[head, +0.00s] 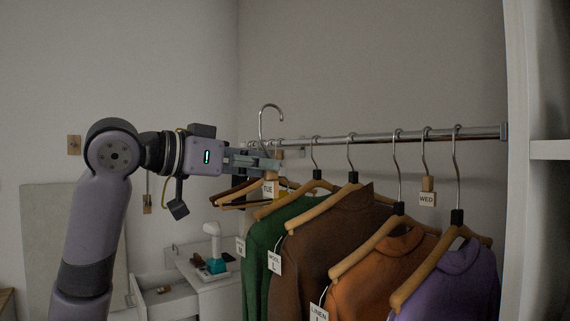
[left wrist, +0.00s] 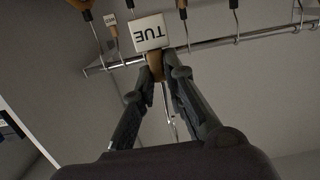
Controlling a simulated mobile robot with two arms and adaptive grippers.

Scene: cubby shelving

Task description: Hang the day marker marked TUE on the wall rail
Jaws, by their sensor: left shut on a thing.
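The TUE day marker has a white tag (head: 269,189) under a wooden block and a steel hook (head: 271,122). My left gripper (head: 268,163) is shut on the block and holds the marker upright near the rail's left part. The wall rail (head: 380,137) runs across the head view; the hook's curved top shows above it, not resting on it. In the left wrist view the tag (left wrist: 151,33) appears upside down beyond my fingertips (left wrist: 160,72), and the rail (left wrist: 228,41) crosses behind. Fingers partly hide the block. My right gripper is not in view.
The WED marker (head: 427,197) hangs on the rail between hangers. A white shelf unit (head: 518,200) bounds the right. A white drawer unit (head: 212,283) stands low behind.

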